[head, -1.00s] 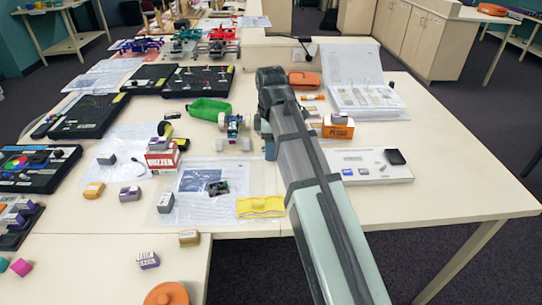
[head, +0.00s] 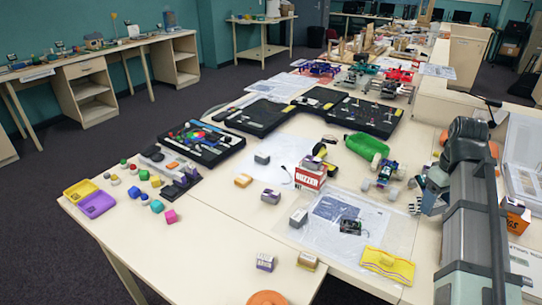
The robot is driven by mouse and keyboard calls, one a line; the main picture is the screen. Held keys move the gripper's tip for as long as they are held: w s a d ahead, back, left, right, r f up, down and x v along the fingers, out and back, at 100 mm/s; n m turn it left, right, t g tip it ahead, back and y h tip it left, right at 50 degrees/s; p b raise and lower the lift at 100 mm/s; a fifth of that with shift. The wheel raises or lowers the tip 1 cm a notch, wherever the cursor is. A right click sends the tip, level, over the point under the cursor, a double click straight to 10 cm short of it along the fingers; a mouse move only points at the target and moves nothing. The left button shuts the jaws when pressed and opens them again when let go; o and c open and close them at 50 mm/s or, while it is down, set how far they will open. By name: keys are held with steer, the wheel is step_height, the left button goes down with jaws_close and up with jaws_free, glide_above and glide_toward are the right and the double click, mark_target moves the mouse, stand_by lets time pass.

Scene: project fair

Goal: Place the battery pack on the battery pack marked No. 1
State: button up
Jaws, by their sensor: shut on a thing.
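My arm comes in at the right of the head view, and my gripper (head: 428,198) is low over the table beside the small wheeled model. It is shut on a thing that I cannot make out. Several small block-like packs lie on the table: a purple-and-grey one (head: 271,196), a grey one (head: 298,217), a white-and-purple one (head: 265,261), a tan one (head: 307,260) and a yellow-orange one (head: 243,180). Their markings are too small to read, so I cannot tell which is No. 1.
A red-and-white buzzer box (head: 310,178) stands mid-table with a small block on top. An orange box (head: 515,217) is right of my arm. The front-left table has clear room.

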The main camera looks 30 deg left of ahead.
steer(key=shift+w+d+m, duration=0.2)
steer(key=shift+d+m, duration=0.3)
steer(key=shift+m, duration=0.1)
steer(key=w+d+m, duration=0.2)
steer(key=w+m, duration=0.1)
steer(key=w, duration=0.2)
steer(key=w+a+r+n, duration=0.2)
steer(key=w+a, duration=0.2)
steer(key=a, duration=0.3)
steer(key=r+n, duration=0.1)
steer(key=n, duration=0.9)
glide_above(262, 155)
step_height(262, 155, down, 10)
steer(key=shift+w+a+r, duration=0.1)
steer(key=shift+r, duration=0.1)
steer(key=shift+f, duration=0.1)
